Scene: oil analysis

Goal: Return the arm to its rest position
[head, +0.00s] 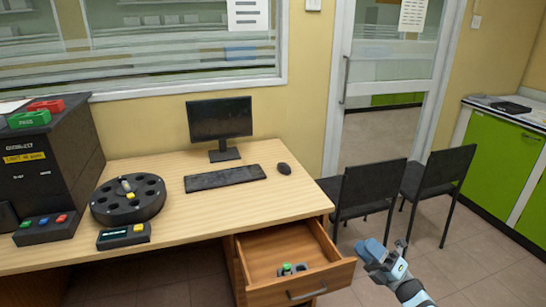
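My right arm comes in from the bottom right of the head view. Its light blue and grey gripper (381,250) is in the air to the right of the open desk drawer (325,263), apart from it. I see nothing held in it, but its fingers are too small and angled to show whether they are open or shut. My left arm and gripper are not in view.
The wooden desk (225,208) bears a monitor (220,119), a keyboard (225,178), a mouse (284,169) and a round black carousel (105,208). A small green-and-grey item (288,269) lies in the drawer. Two black chairs (372,187) stand behind my gripper. Floor is clear at right.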

